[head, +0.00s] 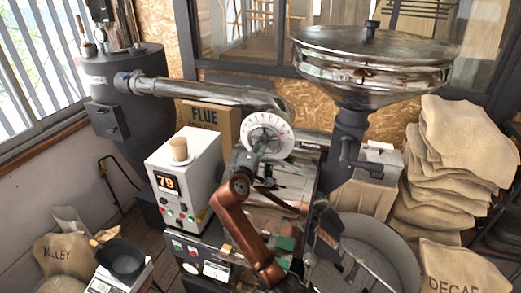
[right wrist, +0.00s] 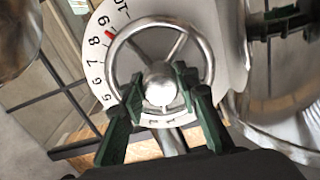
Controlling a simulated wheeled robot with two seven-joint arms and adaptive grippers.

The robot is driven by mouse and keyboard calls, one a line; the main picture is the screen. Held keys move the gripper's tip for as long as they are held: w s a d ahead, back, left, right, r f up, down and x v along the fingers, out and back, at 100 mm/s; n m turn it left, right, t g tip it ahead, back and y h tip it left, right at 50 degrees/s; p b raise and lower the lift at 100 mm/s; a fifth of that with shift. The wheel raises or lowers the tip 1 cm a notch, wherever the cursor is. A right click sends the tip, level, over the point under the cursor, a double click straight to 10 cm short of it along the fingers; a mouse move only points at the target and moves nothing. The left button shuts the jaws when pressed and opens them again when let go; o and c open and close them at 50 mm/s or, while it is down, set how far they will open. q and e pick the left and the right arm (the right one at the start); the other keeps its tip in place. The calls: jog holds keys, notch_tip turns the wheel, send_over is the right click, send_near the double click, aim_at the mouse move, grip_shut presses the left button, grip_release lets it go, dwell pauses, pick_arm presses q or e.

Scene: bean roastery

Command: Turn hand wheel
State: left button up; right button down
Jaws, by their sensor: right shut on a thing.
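The hand wheel (head: 265,141) is a silver wheel in front of a white numbered dial (head: 284,131) on the roaster. In the right wrist view the hand wheel (right wrist: 208,60) shows its rim, spokes and round hub, with a red mark (right wrist: 110,33) by the dial between 8 and 9. My right gripper (head: 262,163) is at the lower part of the wheel. In the right wrist view its green fingers (right wrist: 159,88) lie either side of the hub and lower rim, shut on the wheel. Exactly where they touch is unclear. My left gripper is not in view.
A chrome pipe (head: 205,92) runs behind, and a large hopper (head: 370,55) stands at upper right. The round cooling tray (head: 395,262) is at lower right. Burlap sacks (head: 455,165) are piled at right.

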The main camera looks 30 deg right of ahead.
jog(key=m+b, duration=0.1)
jog(key=m, duration=0.2)
jog(key=shift+f+b, duration=0.2)
jog(key=shift+b, duration=0.15)
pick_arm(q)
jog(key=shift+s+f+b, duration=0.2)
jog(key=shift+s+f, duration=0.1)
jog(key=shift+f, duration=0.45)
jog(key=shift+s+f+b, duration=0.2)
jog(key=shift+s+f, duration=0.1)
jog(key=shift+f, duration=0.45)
pick_arm(e)
jog(key=shift+m, duration=0.7)
jog(key=c, duration=1.5)
grip_release()
jog(key=shift+r, duration=0.15)
jog(key=shift+o, duration=0.2)
jog(key=v, duration=1.2)
